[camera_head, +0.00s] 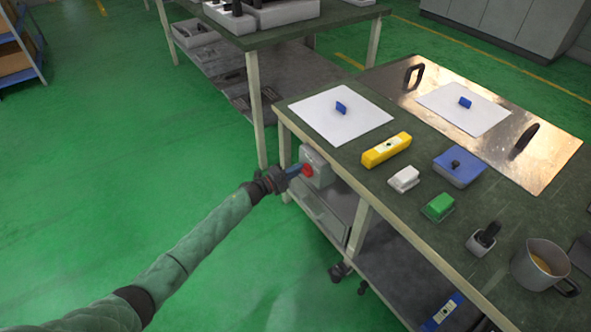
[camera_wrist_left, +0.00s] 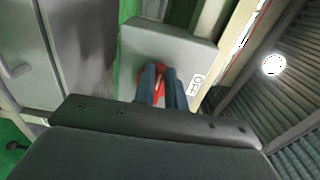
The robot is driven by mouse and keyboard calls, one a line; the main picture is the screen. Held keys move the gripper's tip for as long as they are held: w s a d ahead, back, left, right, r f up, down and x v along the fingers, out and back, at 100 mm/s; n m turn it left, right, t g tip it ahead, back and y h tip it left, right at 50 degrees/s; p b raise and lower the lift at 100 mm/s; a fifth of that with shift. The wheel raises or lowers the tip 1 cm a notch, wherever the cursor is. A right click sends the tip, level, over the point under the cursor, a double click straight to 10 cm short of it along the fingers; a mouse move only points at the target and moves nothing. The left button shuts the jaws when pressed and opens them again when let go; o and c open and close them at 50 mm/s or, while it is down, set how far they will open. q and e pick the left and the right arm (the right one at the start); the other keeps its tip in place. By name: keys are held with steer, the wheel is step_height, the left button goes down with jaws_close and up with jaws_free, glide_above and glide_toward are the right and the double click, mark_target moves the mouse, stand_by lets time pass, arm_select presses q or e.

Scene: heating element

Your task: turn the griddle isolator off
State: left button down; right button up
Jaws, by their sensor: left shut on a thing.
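The griddle isolator is a grey box (camera_head: 318,166) with a red rotary knob (camera_head: 307,170), mounted on the near left end of the workbench below its top. In the left wrist view the grey box (camera_wrist_left: 190,45) fills the upper middle, with an "OFF" label (camera_wrist_left: 195,84) at its right. My left gripper (camera_head: 296,171) reaches it from the left. Its blue fingers (camera_wrist_left: 161,88) are shut on the red knob (camera_wrist_left: 160,76), which shows between them. The fingers hide much of the knob, so I cannot tell its exact setting. My right gripper is not in view.
The workbench top (camera_head: 375,190) holds a shiny griddle plate (camera_head: 400,75), white sheets, a yellow level (camera_head: 386,149), a blue box (camera_head: 459,167), a green block (camera_head: 438,206) and a metal jug (camera_head: 540,265). Another table (camera_head: 262,38) stands behind. Green floor at left is clear.

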arm_select(q)
steer(key=shift+a, duration=0.15)
steer(key=c, duration=1.4)
jaws_free()
steer(key=shift+c, duration=0.2)
steer(key=v, duration=0.7)
steer(key=shift+s+a, duration=0.2)
steer(key=shift+a, duration=0.05)
